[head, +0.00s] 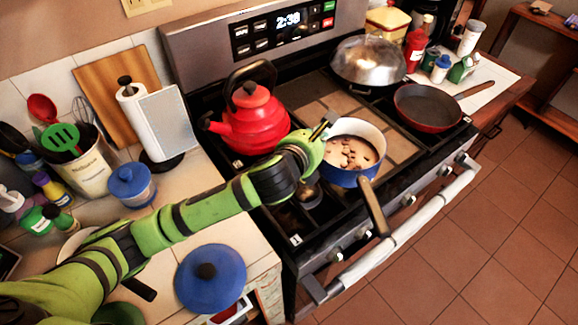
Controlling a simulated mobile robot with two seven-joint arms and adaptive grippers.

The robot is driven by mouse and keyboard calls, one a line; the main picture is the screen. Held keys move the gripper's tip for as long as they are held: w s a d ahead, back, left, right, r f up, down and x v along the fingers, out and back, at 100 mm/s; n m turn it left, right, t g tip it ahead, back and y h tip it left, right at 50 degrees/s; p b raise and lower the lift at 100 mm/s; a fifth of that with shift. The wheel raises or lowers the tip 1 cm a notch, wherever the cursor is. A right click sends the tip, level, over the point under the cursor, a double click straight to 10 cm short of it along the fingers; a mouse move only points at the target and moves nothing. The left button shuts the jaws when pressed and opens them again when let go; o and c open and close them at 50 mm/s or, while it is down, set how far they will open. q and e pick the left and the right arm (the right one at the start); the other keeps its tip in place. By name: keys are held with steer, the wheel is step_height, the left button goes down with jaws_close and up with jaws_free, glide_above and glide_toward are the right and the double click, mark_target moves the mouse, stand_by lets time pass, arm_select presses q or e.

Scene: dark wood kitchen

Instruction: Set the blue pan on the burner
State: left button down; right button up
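The blue pan (355,178) has a white inside with brown pieces of food in it, and its dark handle (374,208) points toward the stove's front edge. It is at the stove's front middle, between the front-left burner (309,192) and the beige centre plate (400,147). I cannot tell whether it rests flat or is slightly raised. My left gripper (328,124) is at the pan's left rim, its fingers small and partly hidden, so its grip is unclear. My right gripper is out of view.
A red kettle (250,122) stands on the back-left of the stove, close to my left arm. A red frying pan (428,107) and a domed silver lid (368,60) occupy the right side. A blue lid (211,280) lies on the left counter.

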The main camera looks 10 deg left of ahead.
arm_select(q)
steer(key=s+a+f+p, duration=0.1)
steer(key=a+f+p, duration=0.1)
steer(key=a+f, duration=0.6)
steer(key=shift+a+f, duration=0.4)
steer(key=shift+f, duration=0.05)
steer(key=shift+f, duration=0.15)
steer(key=c, duration=1.5)
jaws_free()
steer(key=shift+s+f, duration=0.1)
steer(key=shift+o, duration=0.9)
